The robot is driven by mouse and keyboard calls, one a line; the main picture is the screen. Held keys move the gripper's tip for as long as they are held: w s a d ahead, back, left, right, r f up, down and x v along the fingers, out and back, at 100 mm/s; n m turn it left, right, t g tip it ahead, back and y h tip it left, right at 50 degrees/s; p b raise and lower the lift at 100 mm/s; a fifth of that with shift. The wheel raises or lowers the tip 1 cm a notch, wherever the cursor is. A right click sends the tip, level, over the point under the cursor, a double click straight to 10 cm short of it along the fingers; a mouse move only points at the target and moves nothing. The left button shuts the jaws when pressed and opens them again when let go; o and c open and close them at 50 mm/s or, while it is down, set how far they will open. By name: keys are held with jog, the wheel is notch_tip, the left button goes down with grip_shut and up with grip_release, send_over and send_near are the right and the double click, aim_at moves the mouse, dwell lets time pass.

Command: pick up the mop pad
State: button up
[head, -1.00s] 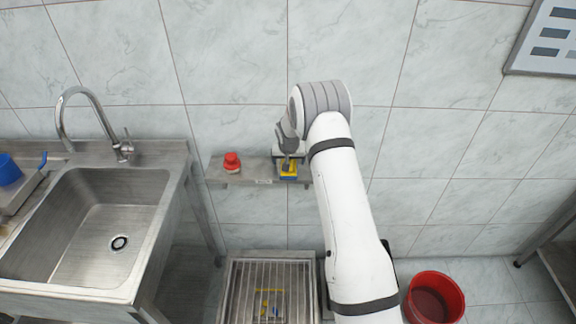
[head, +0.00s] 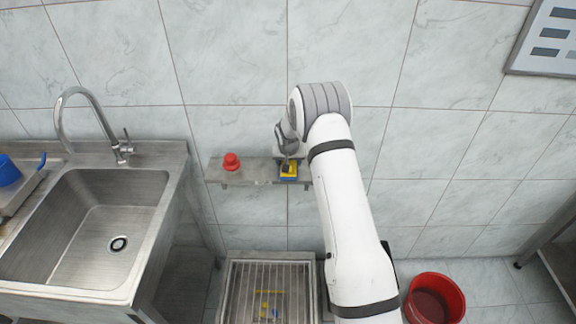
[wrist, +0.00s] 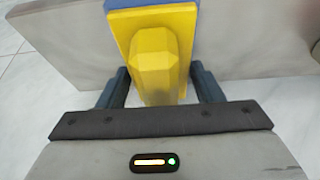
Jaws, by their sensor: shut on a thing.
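The mop pad (head: 289,168) shows as a small yellow and blue piece at the right end of the wall shelf. In the wrist view its yellow, knob-like grip (wrist: 155,62) stands on a yellow plate with a blue part behind it. My gripper (wrist: 162,88) is shut on the mop pad, with one dark finger at each side of the yellow part. In the head view my gripper (head: 287,156) is just above the pad and partly covers it. I cannot tell whether the pad still touches the shelf.
The narrow shelf (head: 240,173) holds a red item (head: 231,161) left of the pad. A steel sink (head: 85,230) stands at left. Below are a slatted grate (head: 240,290) with small yellow and blue marks and a red bucket (head: 434,298). A tiled wall is close behind.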

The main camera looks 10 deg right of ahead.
jog(key=c, duration=0.5)
jog(key=shift+r, duration=0.1)
jog(key=shift+r+p, duration=0.45)
jog(key=shift+p, duration=0.55)
notch_tip(320, 180, up, 10)
jog(key=b, duration=0.3)
jog(key=shift+f+b, duration=0.25)
jog(key=shift+b, duration=0.15)
